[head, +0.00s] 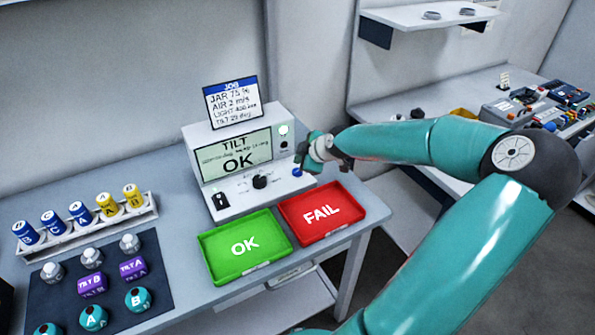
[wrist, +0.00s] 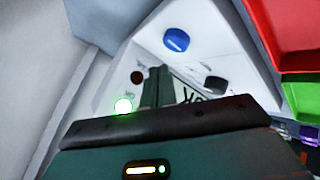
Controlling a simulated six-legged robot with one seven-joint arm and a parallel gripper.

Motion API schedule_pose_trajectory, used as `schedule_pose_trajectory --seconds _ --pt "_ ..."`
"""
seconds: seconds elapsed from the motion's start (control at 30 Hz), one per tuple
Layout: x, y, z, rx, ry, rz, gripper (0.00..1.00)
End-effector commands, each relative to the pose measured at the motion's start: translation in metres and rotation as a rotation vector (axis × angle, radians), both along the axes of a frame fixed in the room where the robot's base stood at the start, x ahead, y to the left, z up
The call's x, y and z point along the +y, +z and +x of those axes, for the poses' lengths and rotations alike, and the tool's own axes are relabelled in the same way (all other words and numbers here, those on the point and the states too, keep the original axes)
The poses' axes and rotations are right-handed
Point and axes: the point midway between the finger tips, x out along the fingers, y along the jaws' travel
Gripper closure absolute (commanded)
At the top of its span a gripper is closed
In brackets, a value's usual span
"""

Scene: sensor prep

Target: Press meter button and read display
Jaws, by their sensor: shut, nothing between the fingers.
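The meter (head: 230,190) is a white box at the back of the table. Its display (head: 236,155) reads TILT and OK in large letters, with a small line between them too fine to read surely. A green light (head: 284,130) glows at its right; it also glows in the wrist view (wrist: 123,106). The round blue button (head: 297,172) is low on the right of the front; it also shows in the wrist view (wrist: 176,40). My gripper (head: 304,154) is shut and empty in front of the meter's right side, above the blue button. In the wrist view its fingers stand apart from the button.
A black knob (head: 260,181) and a switch (head: 221,200) are on the meter. A JOB card (head: 232,102) stands on top. Green OK (head: 220,262) and red FAIL (head: 340,220) trays lie in front. A rack (head: 95,226) of jars and a dark mat (head: 65,303) with parts are left.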

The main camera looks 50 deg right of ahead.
Motion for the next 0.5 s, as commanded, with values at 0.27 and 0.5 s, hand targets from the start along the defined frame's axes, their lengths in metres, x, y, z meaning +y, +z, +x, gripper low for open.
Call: schedule_pose_trajectory --seconds 0.27,0.5 --pt "0.000 0.026 0.000 -0.001 -0.001 0.000 1.00" --pt "0.000 0.036 0.000 0.000 -0.001 0.001 1.00"
